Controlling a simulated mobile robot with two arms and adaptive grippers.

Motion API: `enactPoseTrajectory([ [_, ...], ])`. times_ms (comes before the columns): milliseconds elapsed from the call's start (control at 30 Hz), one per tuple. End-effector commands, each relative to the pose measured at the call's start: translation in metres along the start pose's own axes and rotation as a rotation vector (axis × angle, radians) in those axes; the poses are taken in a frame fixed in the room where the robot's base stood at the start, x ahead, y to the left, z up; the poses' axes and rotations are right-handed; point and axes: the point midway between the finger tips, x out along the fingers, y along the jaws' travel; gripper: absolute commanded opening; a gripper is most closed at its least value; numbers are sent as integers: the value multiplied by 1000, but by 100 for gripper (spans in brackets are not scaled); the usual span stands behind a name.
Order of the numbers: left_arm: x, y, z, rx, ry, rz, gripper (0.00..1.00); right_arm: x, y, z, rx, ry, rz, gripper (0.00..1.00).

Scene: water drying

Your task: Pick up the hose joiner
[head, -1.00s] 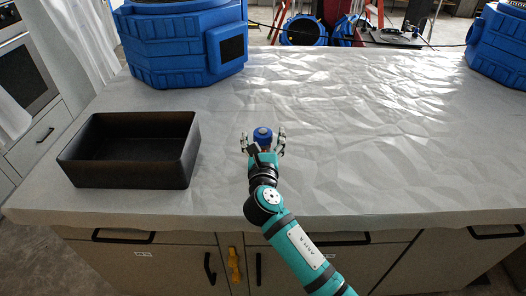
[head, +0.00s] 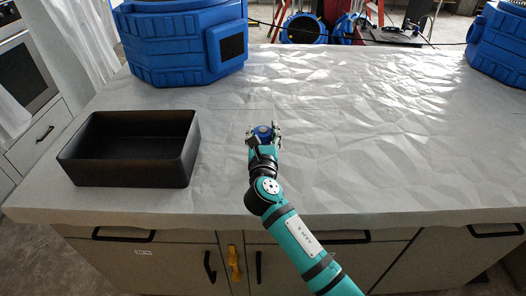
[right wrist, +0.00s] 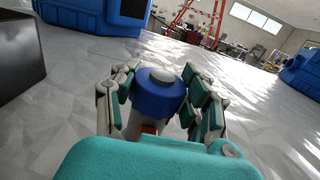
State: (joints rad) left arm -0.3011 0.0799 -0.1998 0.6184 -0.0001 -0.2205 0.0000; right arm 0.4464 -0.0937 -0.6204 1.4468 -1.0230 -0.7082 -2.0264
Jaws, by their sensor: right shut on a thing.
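The hose joiner is a small blue piece with a grey round top; it shows in the head view (head: 263,133) near the middle of the covered counter. It shows larger in the right wrist view (right wrist: 158,92), upright between the fingers. My right gripper (head: 264,136) is shut on it, with fingers on both sides of the blue body. The lower part of the joiner is mostly hidden by the gripper. My left gripper is in neither view.
A black open box (head: 130,178) stands empty at the left of the counter (head: 370,160). A large blue machine (head: 180,45) stands at the back left and another blue one (head: 500,45) at the back right. The counter's middle and right are clear.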

Motion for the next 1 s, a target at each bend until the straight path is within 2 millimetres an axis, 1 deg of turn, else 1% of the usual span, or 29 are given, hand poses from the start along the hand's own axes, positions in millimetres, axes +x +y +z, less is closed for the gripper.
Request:
enactPoseTrajectory([
  [400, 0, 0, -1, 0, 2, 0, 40, 0, 0, 0, 0, 0, 0, 0],
  [533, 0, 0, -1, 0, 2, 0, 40, 0, 0, 4, 1, -2, 0, 0],
  [667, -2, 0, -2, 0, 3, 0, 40, 0, 0, 14, 1, -3, -1, 0],
  [867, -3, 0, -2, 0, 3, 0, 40, -1, 0, 40, 1, -4, 1, 0],
  [900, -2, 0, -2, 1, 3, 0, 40, -11, 0, 36, 1, -1, 1, 0],
  [967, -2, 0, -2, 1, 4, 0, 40, -24, 0, 36, 0, -1, 2, 0],
  [1000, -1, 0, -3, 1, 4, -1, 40, -33, 0, 37, 2, 0, 2, 0],
])
